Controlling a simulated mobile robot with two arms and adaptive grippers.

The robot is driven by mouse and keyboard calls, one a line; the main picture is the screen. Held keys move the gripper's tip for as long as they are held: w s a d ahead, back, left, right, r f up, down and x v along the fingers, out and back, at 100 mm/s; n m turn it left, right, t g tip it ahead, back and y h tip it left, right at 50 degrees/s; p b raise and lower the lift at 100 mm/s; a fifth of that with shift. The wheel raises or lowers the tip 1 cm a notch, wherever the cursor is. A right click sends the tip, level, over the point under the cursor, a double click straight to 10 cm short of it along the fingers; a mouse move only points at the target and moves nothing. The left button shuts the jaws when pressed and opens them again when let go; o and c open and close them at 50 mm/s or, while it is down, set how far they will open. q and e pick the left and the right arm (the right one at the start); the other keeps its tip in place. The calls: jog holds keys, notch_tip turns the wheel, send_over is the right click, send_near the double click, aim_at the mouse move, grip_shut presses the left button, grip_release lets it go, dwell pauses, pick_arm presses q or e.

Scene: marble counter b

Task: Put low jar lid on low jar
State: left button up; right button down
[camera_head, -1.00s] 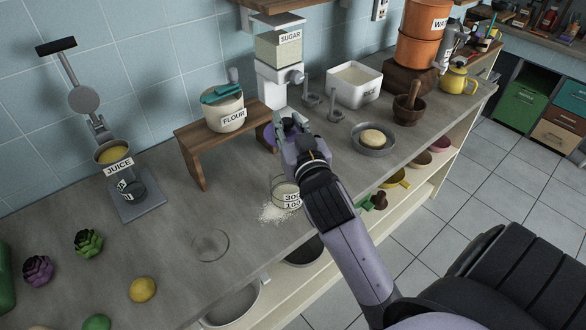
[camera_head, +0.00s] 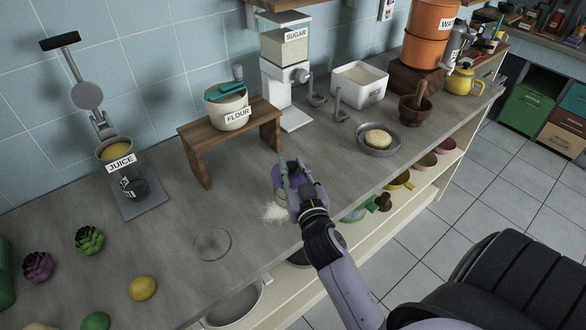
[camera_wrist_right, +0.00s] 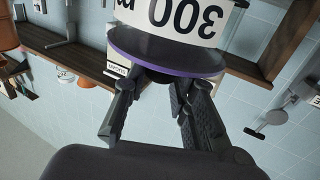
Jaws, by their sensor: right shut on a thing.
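The low jar (camera_head: 281,199) stands near the counter's front edge, partly hidden by my right gripper and the lid. In the right wrist view the jar (camera_wrist_right: 185,16) appears upside down, with a large 300 on its white label. The purple low jar lid (camera_head: 287,171) is over the jar's mouth, and its purple rim (camera_wrist_right: 160,56) lies against the label's edge in the wrist view. I cannot tell whether it is fully seated. My right gripper (camera_head: 297,172) is shut on the lid, with its fingers at the lid's sides. My left gripper is not in view.
A clear round glass dish (camera_head: 211,257) is to the left. A wooden stand (camera_head: 192,140) with the flour pot (camera_head: 230,108) is behind. A grey bowl (camera_head: 379,150) and a mortar (camera_head: 414,112) stand to the right.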

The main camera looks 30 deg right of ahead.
jog(key=shift+f, duration=0.15)
jog(key=c, duration=1.8)
grip_release()
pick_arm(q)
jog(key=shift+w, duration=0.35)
pick_arm(e)
jog(key=o, duration=0.5)
